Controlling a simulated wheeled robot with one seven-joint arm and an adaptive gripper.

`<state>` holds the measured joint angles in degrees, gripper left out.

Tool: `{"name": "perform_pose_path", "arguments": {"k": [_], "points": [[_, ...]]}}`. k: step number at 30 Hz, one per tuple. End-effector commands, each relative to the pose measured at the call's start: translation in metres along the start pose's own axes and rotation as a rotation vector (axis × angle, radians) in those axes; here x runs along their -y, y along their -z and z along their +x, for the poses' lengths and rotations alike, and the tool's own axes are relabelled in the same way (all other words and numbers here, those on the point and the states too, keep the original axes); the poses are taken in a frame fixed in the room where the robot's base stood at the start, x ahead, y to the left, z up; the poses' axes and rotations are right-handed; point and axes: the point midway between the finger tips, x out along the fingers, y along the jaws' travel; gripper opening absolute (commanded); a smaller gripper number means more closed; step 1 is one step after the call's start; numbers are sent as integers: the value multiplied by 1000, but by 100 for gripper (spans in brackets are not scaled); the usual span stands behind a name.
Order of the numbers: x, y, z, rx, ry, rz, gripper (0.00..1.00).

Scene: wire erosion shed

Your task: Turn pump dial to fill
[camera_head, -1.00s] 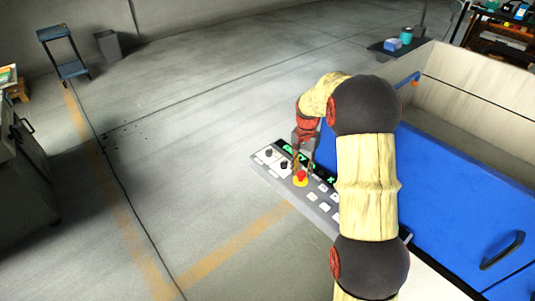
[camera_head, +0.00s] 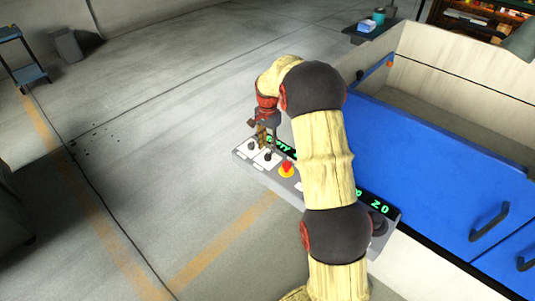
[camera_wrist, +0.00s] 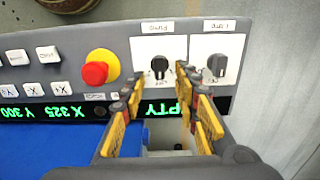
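The grey control panel (camera_head: 296,192) carries two small black dials on white plates. In the wrist view one dial (camera_wrist: 159,67) sits beside the red stop button; the other dial (camera_wrist: 216,66) is farther right. Their labels are upside down and too small to read surely. My gripper (camera_wrist: 160,72) is open, its yellow fingertips on either side of the dial beside the stop button. I cannot tell whether they touch it. In the head view my gripper (camera_head: 262,142) is down at the panel's dial end. The green display (camera_wrist: 75,112) is partly hidden by my fingers; "PTY" shows upside down.
The red stop button (camera_wrist: 96,72) on its yellow base is close to my left finger. Several white push buttons (camera_wrist: 47,54) lie beyond it. A blue machine panel (camera_head: 430,165) stands right of the control panel. The floor at left is open.

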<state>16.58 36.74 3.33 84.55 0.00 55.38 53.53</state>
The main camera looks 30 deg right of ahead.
Motion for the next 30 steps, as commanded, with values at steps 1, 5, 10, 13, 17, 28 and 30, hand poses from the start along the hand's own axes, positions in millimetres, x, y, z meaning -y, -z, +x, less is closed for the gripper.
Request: {"name": "perform_pose_path", "arguments": {"k": [1, 5, 10, 13, 17, 28, 30], "points": [[0, 0, 11, 1, -2, 0, 31], [0, 0, 31, 1, -2, -1, 31], [0, 0, 44, 0, 0, -1, 31], [0, 0, 45, 0, 1, -1, 31], [0, 0, 44, 0, 0, -1, 31], [0, 0, 44, 0, 0, -1, 11], [0, 0, 44, 0, 0, -1, 7]]}}
